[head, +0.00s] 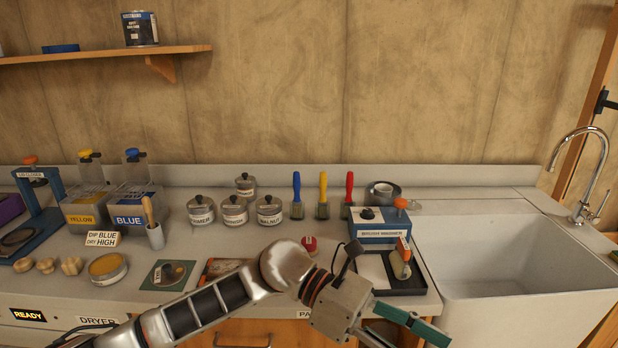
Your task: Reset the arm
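My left arm comes in from the lower left and reaches across the front of the counter. My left gripper (402,335) is at the bottom edge of the view, in front of the counter and below the black tray (408,287). One green-padded finger points to the lower right. The other finger is partly cut off by the frame, with a gap between them. I see nothing held in it. My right gripper is not in view.
Lidded jars (235,211), upright brushes (323,196) and a blue brush washer box (385,225) stand on the counter. A white sink (490,258) with a faucet (590,180) is at right. Blue and yellow dip tanks (130,208) stand at left. A shelf (100,54) hangs above.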

